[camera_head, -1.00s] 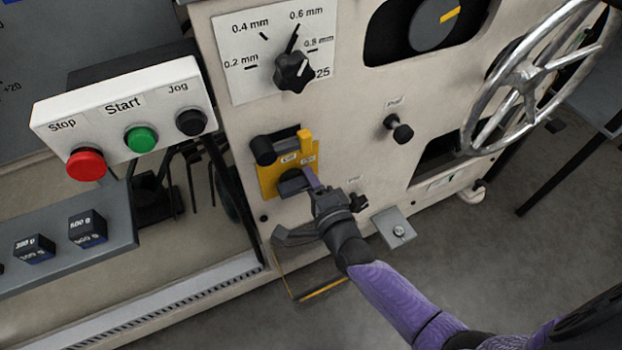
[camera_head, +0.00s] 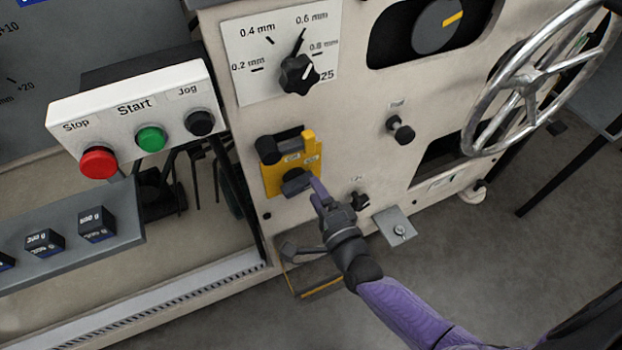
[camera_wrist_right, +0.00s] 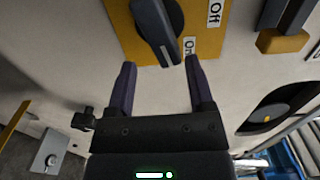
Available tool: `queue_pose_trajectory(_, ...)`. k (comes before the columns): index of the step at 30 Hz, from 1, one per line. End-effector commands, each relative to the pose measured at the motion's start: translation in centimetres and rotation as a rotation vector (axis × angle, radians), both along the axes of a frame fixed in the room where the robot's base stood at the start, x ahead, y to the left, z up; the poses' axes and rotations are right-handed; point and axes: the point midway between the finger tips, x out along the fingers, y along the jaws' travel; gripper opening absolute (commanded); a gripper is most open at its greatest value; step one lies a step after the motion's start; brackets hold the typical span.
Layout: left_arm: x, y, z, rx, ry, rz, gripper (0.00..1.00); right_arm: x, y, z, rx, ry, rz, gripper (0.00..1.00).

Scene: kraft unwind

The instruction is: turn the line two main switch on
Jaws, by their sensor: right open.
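The main switch is a black rotary handle (camera_head: 297,182) on a yellow plate (camera_head: 272,182) on the cream machine front. In the right wrist view the handle (camera_wrist_right: 156,30) shows close up, with a grey line at its near end. That end lies near the On label (camera_wrist_right: 189,46); the Off label (camera_wrist_right: 214,14) is farther up the plate. My right gripper (camera_head: 318,188) is just beside the handle's lower right. In the wrist view its open fingers (camera_wrist_right: 161,78) are spread either side of the handle's near end; contact cannot be told. My left gripper is not in view.
The Stop, Start and Jog box (camera_head: 135,118) juts out at left. A handwheel (camera_head: 530,80) is at right.

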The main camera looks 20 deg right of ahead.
Motion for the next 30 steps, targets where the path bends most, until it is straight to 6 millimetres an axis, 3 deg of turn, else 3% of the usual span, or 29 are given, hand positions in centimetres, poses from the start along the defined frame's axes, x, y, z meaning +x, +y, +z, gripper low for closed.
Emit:
queue_pose_trajectory(4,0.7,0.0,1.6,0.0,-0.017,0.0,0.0,-3.8,0.0,0.5,-0.001,0.002,0.003,0.68)
queue_pose_trajectory(9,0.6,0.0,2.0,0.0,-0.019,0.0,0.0,-6.2,-0.1,0.2,0.001,0.001,0.004,0.68)
queue_pose_trajectory(19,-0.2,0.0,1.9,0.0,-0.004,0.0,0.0,-6.6,0.0,-0.1,-0.009,-0.001,0.004,0.68)
queue_pose_trajectory(24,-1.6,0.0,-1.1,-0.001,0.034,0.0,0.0,-7.1,1.0,-0.6,-0.172,-0.024,-0.002,0.68)
queue_pose_trajectory(27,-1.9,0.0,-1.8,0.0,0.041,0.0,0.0,-7.4,1.7,-0.3,-0.242,-0.015,-0.002,0.68)
queue_pose_trajectory(30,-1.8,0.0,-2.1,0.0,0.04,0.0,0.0,-6.5,1.9,0.0,-0.263,-0.012,-0.003,0.68)
